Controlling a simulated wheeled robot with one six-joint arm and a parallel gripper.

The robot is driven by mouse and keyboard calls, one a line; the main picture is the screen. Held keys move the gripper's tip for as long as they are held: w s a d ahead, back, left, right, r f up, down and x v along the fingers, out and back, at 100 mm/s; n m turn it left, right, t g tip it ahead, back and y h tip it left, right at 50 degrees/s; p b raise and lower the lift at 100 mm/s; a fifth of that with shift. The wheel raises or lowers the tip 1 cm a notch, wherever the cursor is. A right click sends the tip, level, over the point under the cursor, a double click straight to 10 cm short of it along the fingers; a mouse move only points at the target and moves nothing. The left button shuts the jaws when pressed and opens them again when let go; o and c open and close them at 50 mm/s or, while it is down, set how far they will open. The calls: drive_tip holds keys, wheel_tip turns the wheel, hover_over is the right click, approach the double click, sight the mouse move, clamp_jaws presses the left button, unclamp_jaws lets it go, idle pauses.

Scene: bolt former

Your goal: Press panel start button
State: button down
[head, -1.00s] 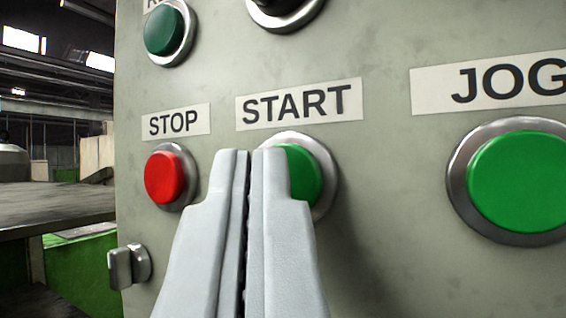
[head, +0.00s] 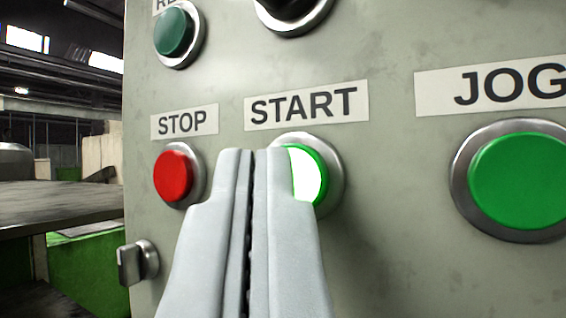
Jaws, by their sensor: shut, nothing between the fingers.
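The START button (head: 310,174) sits on the grey control panel (head: 390,150) below its START label (head: 306,106). It is lit bright white with a green rim, inside a metal ring. My gripper (head: 255,152) is shut and empty, its two light grey fingers side by side. The fingertips lie over the left part of the button and hide it. They look to be at the button face, but the contact itself is hidden.
The red STOP button (head: 173,176) is just left of the fingers. A large green JOG button (head: 518,180) is at the right. A dark green button (head: 173,32) and a black control (head: 290,12) are above. A metal latch (head: 137,263) sticks out at the panel's left edge.

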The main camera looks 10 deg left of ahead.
drive_tip(key=s+a, duration=0.2)
drive_tip(key=s, duration=0.3)
drive_tip(key=shift+s, duration=0.4)
drive_tip(key=s+f+m+g+h, duration=0.1)
drive_tip(key=s+f+h, duration=0.1)
drive_tip(key=s+f, duration=0.35)
drive_tip(key=s+d+f+m+g+h, duration=0.1)
drive_tip(key=s+f, duration=0.1)
drive_tip(key=s, duration=0.6)
drive_tip(key=s+f+m+g+h, duration=0.1)
drive_tip(key=s+f+h, duration=0.15)
drive_tip(key=s, duration=0.35)
drive_tip(key=s+f+g, duration=0.4)
drive_tip(key=s+f, duration=1.1)
drive_tip(key=f, duration=0.3)
drive_tip(key=shift+a, duration=0.25)
